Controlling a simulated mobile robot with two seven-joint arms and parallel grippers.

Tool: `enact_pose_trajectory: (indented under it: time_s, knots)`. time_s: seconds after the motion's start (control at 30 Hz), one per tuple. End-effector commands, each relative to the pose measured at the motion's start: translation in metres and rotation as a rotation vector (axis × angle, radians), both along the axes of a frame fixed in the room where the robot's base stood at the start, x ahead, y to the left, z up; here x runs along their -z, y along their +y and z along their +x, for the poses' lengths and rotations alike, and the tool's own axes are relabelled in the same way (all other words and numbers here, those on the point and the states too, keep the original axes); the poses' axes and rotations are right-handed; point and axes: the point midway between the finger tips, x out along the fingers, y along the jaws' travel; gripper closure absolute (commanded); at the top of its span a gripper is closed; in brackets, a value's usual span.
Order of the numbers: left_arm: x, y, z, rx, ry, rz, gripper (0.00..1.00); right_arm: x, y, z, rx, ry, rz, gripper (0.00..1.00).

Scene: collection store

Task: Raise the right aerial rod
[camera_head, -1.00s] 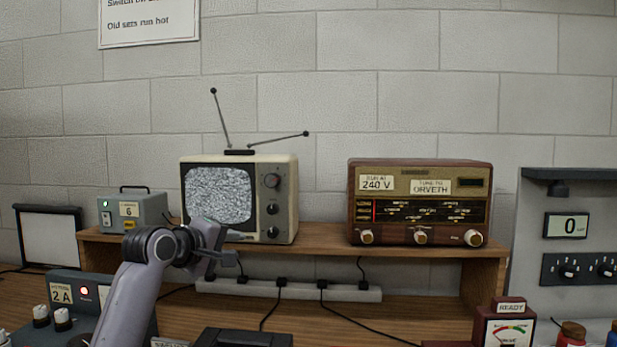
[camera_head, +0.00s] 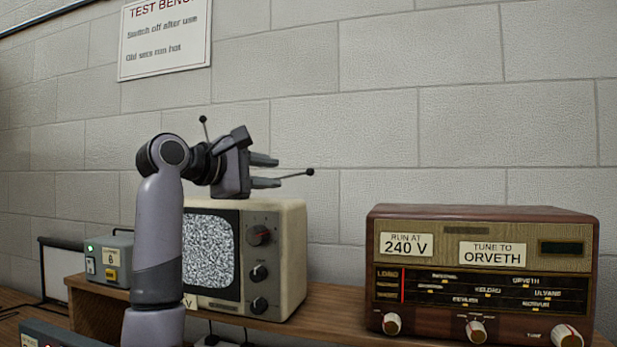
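The television (camera_head: 285,255) stands on the shelf, its screen (camera_head: 208,250) full of grey static. The right aerial rod (camera_head: 295,175) leans far over to the right, low and nearly level, with a dark ball tip; its lower part is hidden behind my gripper. The left aerial rod (camera_head: 206,130) shows only its top, rising behind my wrist. The aerial base is hidden. My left gripper (camera_head: 271,172) is above the television, its two fingers pointing right and apart, with a gap between them. The rod emerges by the lower fingertip; I cannot tell whether they touch. My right gripper is not in view.
A brown radio (camera_head: 485,255) stands on the shelf to the right, with bare shelf (camera_head: 338,300) between it and the television. A small grey box (camera_head: 110,262) is at the left. A sign (camera_head: 165,38) hangs on the block wall above.

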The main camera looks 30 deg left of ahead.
Motion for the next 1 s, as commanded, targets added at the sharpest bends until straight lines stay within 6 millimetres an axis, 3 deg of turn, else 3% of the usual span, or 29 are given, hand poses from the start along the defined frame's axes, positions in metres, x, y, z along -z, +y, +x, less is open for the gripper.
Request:
enact_pose_trajectory:
  time_s: [0.17,0.5,0.9,1.0]
  knots:
    - [-0.001,-0.002,0.013,0.001,0.003,-0.005,0.68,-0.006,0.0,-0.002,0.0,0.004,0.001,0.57]
    - [0.004,-0.012,0.061,0.002,0.001,-0.003,0.68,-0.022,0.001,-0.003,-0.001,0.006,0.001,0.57]
    - [0.007,-0.013,0.069,0.0,-0.001,-0.001,0.68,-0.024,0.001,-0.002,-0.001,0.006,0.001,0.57]
    - [0.007,-0.013,0.069,0.0,-0.001,-0.001,1.0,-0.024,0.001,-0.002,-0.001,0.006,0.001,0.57]
